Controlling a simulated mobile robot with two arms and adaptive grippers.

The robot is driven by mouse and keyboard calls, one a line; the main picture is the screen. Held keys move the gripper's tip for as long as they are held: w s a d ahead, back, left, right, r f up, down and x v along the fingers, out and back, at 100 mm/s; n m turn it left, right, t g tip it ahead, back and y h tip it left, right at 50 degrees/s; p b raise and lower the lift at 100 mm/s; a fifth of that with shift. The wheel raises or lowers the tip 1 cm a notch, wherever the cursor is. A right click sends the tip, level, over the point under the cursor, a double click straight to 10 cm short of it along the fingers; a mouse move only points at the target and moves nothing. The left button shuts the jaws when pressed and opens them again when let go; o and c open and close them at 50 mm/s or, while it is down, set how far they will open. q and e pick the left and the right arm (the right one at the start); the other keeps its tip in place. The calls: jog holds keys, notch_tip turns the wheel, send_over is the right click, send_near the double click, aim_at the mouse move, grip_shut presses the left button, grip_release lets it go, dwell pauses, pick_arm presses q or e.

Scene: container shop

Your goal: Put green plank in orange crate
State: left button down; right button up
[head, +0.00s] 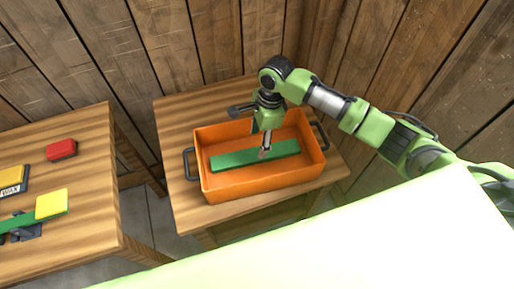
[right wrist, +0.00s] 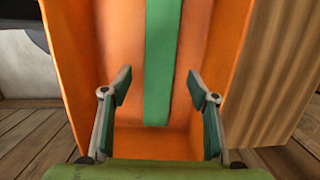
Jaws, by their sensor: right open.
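The green plank (head: 232,159) lies inside the orange crate (head: 245,183), which stands on a small wooden table. My right gripper (head: 265,153) reaches down over the crate, near the middle of the plank. In the right wrist view the gripper's fingers (right wrist: 160,92) are spread apart, with the green plank (right wrist: 158,70) between and beyond them, not held. The orange crate (right wrist: 108,45) also fills much of that view. My left gripper is not seen in either view.
A second wooden table (head: 85,185) at left holds a red block (head: 61,149), a yellow block (head: 51,204), a wax box (head: 12,180) and another green strip. Wooden walls (head: 180,50) close in behind. The crate has dark handles at its sides (head: 189,164).

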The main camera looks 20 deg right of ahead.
jog(key=r, duration=0.3)
jog(key=d+r, duration=0.1)
jog(key=r, duration=0.1)
jog(key=shift+r, duration=0.2)
